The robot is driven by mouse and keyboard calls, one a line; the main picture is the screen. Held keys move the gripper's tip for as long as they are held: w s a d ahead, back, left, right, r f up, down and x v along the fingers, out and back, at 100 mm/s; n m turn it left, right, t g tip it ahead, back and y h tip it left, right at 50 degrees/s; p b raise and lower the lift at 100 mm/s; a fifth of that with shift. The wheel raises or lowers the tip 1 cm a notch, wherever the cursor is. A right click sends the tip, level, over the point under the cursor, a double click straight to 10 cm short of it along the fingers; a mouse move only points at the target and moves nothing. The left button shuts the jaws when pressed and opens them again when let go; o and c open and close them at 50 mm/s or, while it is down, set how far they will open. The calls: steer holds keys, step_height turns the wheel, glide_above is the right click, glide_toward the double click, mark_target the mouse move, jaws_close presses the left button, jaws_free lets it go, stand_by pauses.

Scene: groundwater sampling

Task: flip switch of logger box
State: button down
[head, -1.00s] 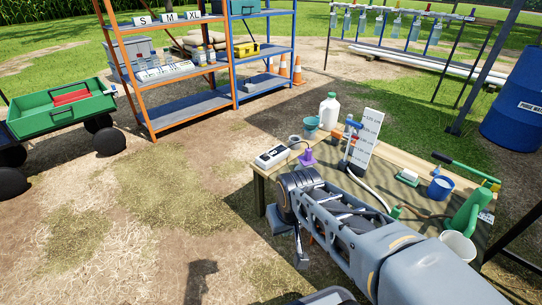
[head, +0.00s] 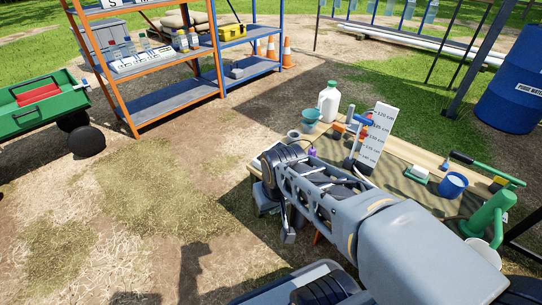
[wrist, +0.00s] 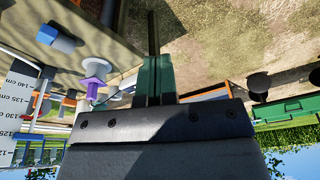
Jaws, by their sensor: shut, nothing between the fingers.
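The logger box is hidden behind my arm in the head view, at the left end of the table; its switch does not show. A purple piece (head: 312,152) stands just right of that spot. Bare ground lies behind the fingertips. I cannot make out the logger box clearly in the wrist view.
A shelf rack (head: 172,98) and green cart (head: 40,105) stand left. Open ground lies between.

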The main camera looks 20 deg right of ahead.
steer(key=w+d+f+m+y+p, duration=0.25)
steer(key=w+m+y+p, duration=0.35)
steer(key=w+m+y, duration=0.65)
steer(key=w+d+f+m+t+h+p, duration=0.1)
steer(key=w+d+f+m+t+h, duration=0.1)
steer(key=d+m, duration=0.6)
steer(key=w+d+f+m+t+h+p, duration=0.1)
steer(key=w+d+f+m+t+h, duration=0.2)
steer(key=m, duration=0.7)
steer(key=d+f+t+h, duration=0.2)
steer(key=d+f+t, duration=0.2)
steer(key=d+t, duration=0.1)
steer(key=shift+w+f+p, duration=0.15)
steer(key=shift+f+p, duration=0.15)
steer(key=shift+p, duration=0.05)
steer(key=shift+a+m, duration=0.1)
steer(key=shift+m, duration=0.15)
